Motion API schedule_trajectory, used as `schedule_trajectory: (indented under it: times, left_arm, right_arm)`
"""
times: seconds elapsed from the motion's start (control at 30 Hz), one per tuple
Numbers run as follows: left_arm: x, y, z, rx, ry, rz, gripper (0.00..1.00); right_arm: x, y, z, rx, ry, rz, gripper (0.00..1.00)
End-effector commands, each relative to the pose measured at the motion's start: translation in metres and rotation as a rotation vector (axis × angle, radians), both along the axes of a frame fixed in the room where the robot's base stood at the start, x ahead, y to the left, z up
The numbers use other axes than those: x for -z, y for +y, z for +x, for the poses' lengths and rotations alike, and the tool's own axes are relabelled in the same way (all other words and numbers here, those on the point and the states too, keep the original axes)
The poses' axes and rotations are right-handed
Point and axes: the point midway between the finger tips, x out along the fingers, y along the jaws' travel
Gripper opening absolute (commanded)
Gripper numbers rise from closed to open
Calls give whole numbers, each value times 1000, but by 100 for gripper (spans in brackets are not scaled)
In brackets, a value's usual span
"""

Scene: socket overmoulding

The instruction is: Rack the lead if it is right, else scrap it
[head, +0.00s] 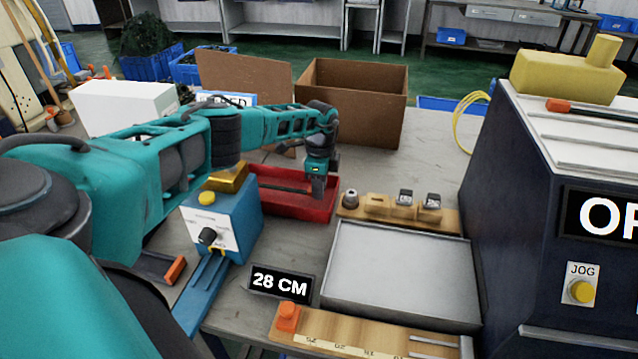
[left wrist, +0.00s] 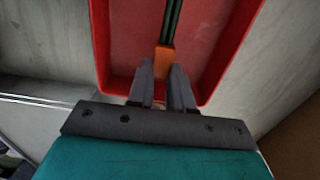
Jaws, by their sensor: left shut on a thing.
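My left gripper (head: 318,192) is over the right part of a red tray (head: 262,206). In the left wrist view its fingers (left wrist: 163,92) are shut on the orange end (left wrist: 164,60) of the lead. The lead's dark cable (left wrist: 173,20) runs away from the fingers above the red tray floor (left wrist: 215,50). I cannot tell whether the lead touches the tray. A sign (head: 280,282) reads 28 CM. A wooden gauge (head: 365,336) with a printed scale and an orange block (head: 288,317) lies at the front. My right gripper is not in view.
A blue box with a knob (head: 222,225) stands left of the red tray. A wooden holder (head: 378,207) with several small parts is behind a pale flat tray (head: 400,270). A dark machine (head: 535,215) blocks the right. A cardboard box (head: 355,100) stands behind.

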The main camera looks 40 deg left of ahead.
Motion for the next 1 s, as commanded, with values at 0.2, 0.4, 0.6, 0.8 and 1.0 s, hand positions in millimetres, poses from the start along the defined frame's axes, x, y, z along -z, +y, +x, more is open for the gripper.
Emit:
schedule_trajectory:
  times: [0.2,0.4,0.6,0.8,1.0]
  left_arm:
    - [18,0,0,1,-1,0,0]
    - [18,0,1,1,-1,0,0]
    - [18,0,0,1,-1,0,32]
    - [18,0,0,2,-1,0,50]
    - [18,0,0,2,-1,0,50]
  right_arm:
    - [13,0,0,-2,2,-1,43]
    - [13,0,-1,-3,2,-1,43]
    - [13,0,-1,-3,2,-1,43]
    - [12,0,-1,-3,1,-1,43]
    - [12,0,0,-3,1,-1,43]
